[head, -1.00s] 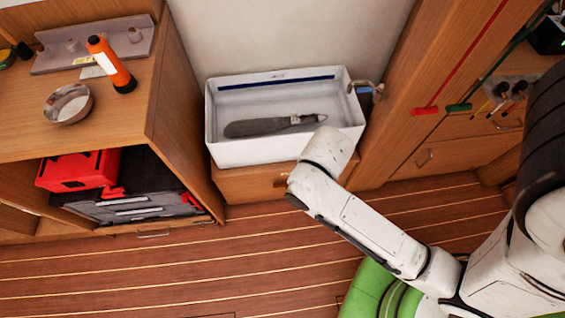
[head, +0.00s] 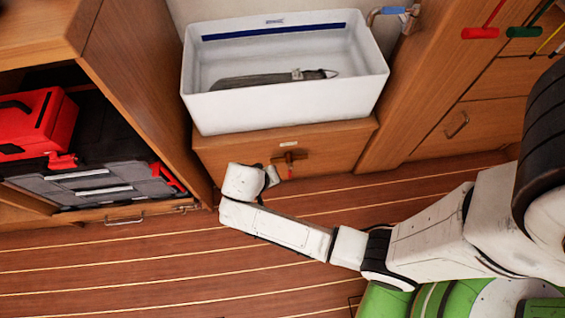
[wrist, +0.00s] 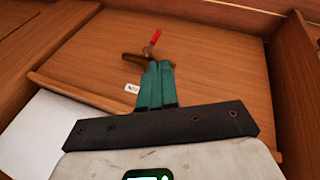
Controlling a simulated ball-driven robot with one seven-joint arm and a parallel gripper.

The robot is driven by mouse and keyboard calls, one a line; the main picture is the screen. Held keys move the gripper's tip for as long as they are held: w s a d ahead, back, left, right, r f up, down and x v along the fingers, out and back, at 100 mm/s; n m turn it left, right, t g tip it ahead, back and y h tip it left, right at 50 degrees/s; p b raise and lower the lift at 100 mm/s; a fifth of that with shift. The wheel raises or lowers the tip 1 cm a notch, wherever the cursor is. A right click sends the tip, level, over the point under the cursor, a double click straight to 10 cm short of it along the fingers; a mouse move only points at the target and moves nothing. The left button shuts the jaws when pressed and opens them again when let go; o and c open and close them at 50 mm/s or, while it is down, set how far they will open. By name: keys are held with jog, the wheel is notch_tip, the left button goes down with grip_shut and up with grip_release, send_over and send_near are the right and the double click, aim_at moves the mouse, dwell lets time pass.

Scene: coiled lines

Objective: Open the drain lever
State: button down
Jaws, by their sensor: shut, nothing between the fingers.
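The drain lever is a small red handle (head: 289,168) on a brass valve (head: 289,156) at the front of the wooden cabinet below the white tub. In the wrist view the red handle (wrist: 155,38) stands out from the brass valve (wrist: 134,58), just beyond my fingertips. My gripper (wrist: 158,66) has teal fingers pressed together with nothing between them. The fingertips overlap the valve's lower edge in the picture; I cannot tell whether they touch it. In the head view my arm's end is just left of the valve, and the fingers are not clear there.
The white tub (head: 290,101) holds a dark grey object (head: 270,79). A blue-handled pipe fitting (head: 393,10) is at its upper right. A wooden shelf with a red case (head: 38,122) and a grey-black case (head: 95,184) stands left. The plank floor (head: 130,270) is clear.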

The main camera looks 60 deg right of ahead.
jog(key=w+f+m+h+b, duration=0.1)
jog(key=w+f+b, duration=0.3)
jog(key=f, duration=0.6)
jog(key=shift+w+d+m+h+b, duration=0.25)
jog(key=shift+d+m+h+b, duration=0.3)
jog(key=shift+b, duration=0.6)
jog(key=shift+a+f, duration=0.1)
jog(key=s+d+f+b, duration=0.3)
jog(key=d+f+b, duration=0.2)
jog(key=d+f, duration=0.3)
jog(key=shift+d+b, duration=0.35)
jog(key=shift+d, duration=0.2)
